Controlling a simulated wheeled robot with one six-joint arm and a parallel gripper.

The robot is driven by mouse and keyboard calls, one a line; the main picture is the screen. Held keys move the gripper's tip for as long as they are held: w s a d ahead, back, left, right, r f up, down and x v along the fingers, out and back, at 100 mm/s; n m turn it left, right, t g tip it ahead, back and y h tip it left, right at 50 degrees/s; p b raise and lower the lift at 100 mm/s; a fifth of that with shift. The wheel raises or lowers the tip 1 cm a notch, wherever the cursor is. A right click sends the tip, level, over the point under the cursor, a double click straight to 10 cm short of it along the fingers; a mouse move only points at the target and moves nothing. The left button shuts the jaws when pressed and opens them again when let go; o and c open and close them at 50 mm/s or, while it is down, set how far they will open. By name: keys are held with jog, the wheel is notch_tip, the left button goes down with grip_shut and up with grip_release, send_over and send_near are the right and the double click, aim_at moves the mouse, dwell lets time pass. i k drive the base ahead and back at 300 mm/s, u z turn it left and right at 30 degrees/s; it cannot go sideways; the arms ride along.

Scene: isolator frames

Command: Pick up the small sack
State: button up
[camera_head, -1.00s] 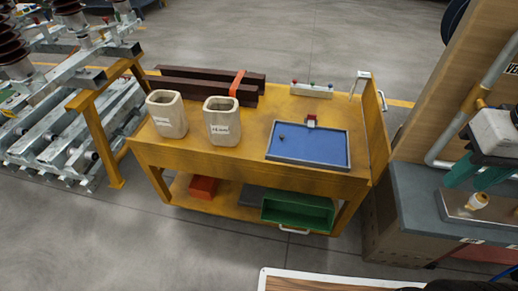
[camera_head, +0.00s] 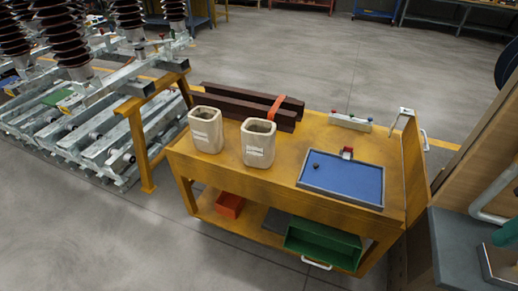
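Two cream, open-topped sack-like containers stand upright on the yellow cart's top (camera_head: 235,178), near its left front edge. The left sack (camera_head: 206,135) and the right sack (camera_head: 257,150) are close in size, and each has a small label with writing too small to read. They stand apart with a narrow gap between them. I cannot tell which one is the small sack. Their insides are mostly hidden. My gripper does not show in this view.
Dark brown beams (camera_head: 245,107) with an orange strap lie behind the sacks. A blue tray (camera_head: 345,183) lies to their right. A green crate (camera_head: 322,243) and a red box (camera_head: 229,205) sit on the lower shelf. Grey floor (camera_head: 110,245) is open at the front left.

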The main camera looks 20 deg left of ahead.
aim_at(259, 145)
jog(key=u, duration=0.4)
jog(key=k, duration=0.45)
jog(key=u, duration=1.2)
jog(key=i, duration=1)
jog(key=z, duration=0.85)
jog(key=i, duration=0.55)
jog(key=z, duration=0.5)
